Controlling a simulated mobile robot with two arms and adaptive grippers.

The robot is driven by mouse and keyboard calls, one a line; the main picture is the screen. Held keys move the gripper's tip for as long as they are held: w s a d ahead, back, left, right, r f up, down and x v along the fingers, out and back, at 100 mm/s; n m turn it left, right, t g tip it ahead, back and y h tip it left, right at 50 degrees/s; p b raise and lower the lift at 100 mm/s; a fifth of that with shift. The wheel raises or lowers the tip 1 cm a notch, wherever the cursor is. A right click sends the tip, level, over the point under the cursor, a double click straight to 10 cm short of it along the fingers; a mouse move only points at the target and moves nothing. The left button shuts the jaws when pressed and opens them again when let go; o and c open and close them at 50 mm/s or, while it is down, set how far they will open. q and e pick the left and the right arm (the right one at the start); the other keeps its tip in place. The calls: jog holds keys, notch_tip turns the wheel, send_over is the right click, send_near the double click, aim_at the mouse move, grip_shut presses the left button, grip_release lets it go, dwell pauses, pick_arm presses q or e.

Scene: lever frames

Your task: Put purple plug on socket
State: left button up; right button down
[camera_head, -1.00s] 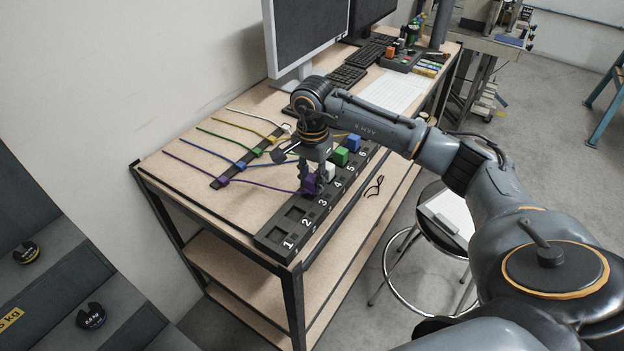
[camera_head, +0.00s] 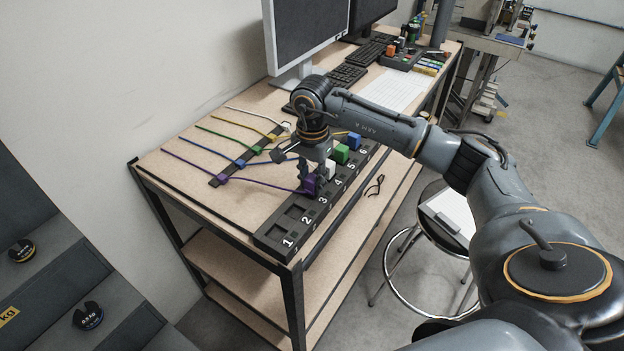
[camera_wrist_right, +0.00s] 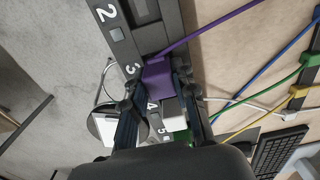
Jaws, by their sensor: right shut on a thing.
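The purple plug (camera_head: 310,184) is between the fingers of my right gripper (camera_head: 320,178), at the part of the black socket strip (camera_head: 270,238) near number 3. In the right wrist view the purple plug (camera_wrist_right: 157,77) is pinched by both fingertips of the right gripper (camera_wrist_right: 157,88), over the strip. I cannot tell whether the plug is seated in the socket or just above it. Its purple cable runs left to a holder (camera_head: 222,180) on the table. Sockets 1 and 2 are empty. My left gripper is not in view.
A white plug (camera_head: 330,170), a green plug (camera_head: 340,154) and a blue plug (camera_head: 354,141) sit farther along the strip. Several coloured cables cross the table. Monitors and keyboards (camera_head: 348,76) stand behind. A stool (camera_head: 446,222) is beside the table.

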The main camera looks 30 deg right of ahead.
dwell(0.4)
jog(key=shift+f+b, duration=0.4)
jog(key=shift+b, duration=0.1)
jog(key=c, duration=0.6)
grip_release()
jog(key=shift+r, duration=0.1)
jog(key=shift+r+p, duration=1.9)
jog(key=shift+r, duration=1.55)
